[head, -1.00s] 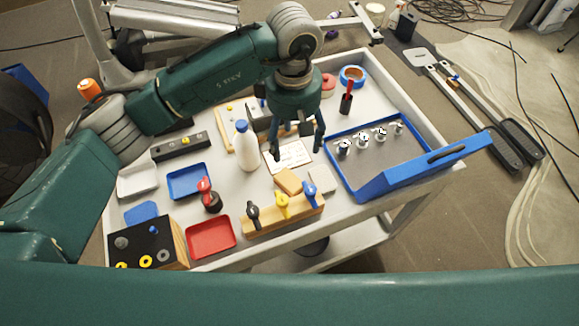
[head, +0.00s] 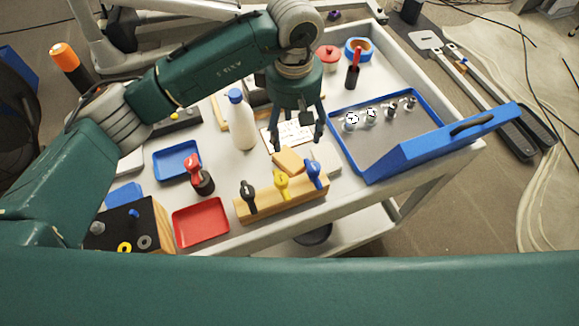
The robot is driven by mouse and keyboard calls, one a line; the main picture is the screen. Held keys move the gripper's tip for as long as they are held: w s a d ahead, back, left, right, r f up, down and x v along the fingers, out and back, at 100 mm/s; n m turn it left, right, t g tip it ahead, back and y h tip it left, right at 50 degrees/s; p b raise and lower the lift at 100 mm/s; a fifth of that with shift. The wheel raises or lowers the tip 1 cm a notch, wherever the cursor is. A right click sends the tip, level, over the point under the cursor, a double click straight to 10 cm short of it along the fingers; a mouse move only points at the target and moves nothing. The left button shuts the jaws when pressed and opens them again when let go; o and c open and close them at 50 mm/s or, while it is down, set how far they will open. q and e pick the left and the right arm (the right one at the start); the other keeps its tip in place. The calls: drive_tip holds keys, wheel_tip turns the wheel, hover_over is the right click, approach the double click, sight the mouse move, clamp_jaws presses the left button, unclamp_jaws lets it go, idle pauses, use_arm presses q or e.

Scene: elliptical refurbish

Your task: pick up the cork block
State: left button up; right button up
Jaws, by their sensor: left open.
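The cork block (head: 288,162) is a small tan block. It lies on the white cart top, behind the wooden holder with black, yellow and blue handles. My left gripper (head: 298,140) hangs over the cart with its fingers pointing down and spread apart, empty. In the picture its fingertips are just above the cork block and slightly right of it. I cannot tell the height gap. My right gripper is not in view.
The wooden holder (head: 250,207) stands in front of the block. A grey-white block (head: 324,160) lies close on its right. A white bottle (head: 241,124) stands to the left. A blue tray (head: 344,153) with metal parts is to the right. A white labelled card (head: 291,134) lies behind.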

use_arm(q)
drive_tip(key=p, duration=0.1)
hover_over(293, 156)
wheel_tip(293, 156, down, 6)
drive_tip(key=shift+s+d+r, duration=0.1)
drive_tip(key=shift+s+r, duration=0.05)
drive_tip(key=shift+r, duration=0.05)
drive_tip(key=shift+f+p, duration=0.6)
wheel_tip(293, 156, down, 4)
drive_tip(key=shift+r+p, duration=0.15)
drive_tip(key=shift+p, duration=0.55)
drive_tip(key=shift+w+f, duration=0.2)
drive_tip(key=shift+f, duration=0.15)
drive_tip(key=shift+c, duration=0.5)
drive_tip(key=c, duration=1)
drive_tip(key=shift+o, duration=0.2)
drive_tip(key=shift+r, duration=0.1)
